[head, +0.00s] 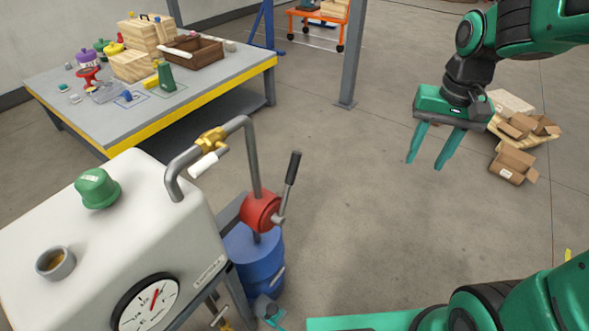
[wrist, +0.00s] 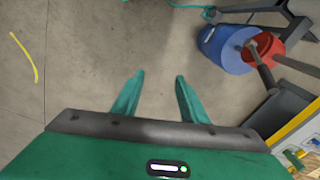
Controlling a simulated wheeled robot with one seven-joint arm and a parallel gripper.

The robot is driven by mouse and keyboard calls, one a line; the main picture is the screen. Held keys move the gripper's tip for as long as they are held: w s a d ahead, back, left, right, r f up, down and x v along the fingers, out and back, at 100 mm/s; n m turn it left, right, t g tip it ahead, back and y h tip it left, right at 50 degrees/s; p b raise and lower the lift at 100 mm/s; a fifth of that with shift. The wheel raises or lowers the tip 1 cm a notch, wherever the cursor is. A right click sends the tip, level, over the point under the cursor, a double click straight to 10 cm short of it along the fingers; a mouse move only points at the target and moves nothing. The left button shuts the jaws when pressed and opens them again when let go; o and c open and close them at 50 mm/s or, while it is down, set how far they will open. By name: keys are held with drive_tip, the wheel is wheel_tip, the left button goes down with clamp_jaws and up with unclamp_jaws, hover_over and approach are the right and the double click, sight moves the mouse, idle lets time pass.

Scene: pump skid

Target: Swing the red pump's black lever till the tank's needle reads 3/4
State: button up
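The red pump (head: 262,211) sits on a pipe above a blue drum (head: 256,262). Its black lever (head: 293,168) points up and slightly right. The white tank (head: 130,225) stands at the lower left. Its round gauge (head: 147,304) has a red needle pointing up and slightly right; the scale marks are too small to read surely. My gripper (head: 424,164) is open and empty, right of the lever and clear of it. In the wrist view, my gripper (wrist: 157,82) has bare floor between its fingers, and the red pump (wrist: 258,52) is at the upper right.
A grey workbench with a yellow edge (head: 190,111) holds toys, wooden blocks and a brown tray (head: 192,52). Cardboard boxes (head: 514,163) lie at the right. A grey post (head: 352,50) stands behind. A green cap (head: 97,188) and an open filler neck (head: 55,263) are on the tank.

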drive_tip(key=w+a+f+n, duration=0.1)
drive_tip(key=w+a+f, duration=0.1)
drive_tip(key=w+a, duration=0.65)
drive_tip(key=n+y, duration=0.2)
approach(292, 170)
drive_tip(key=shift+w+d+f, duration=0.25)
drive_tip(key=shift+w+f, duration=0.1)
drive_tip(key=shift+w, duration=0.2)
drive_tip(key=shift+w+d+f, duration=0.25)
drive_tip(key=shift+w+f, duration=0.1)
drive_tip(key=shift+w, duration=0.2)
drive_tip(key=shift+a+f+y, duration=0.15)
drive_tip(key=shift+a+y, duration=0.1)
drive_tip(key=shift+y, duration=0.05)
drive_tip(key=x, duration=1)
drive_tip(key=shift+s+f, duration=0.1)
drive_tip(key=shift+f, duration=0.15)
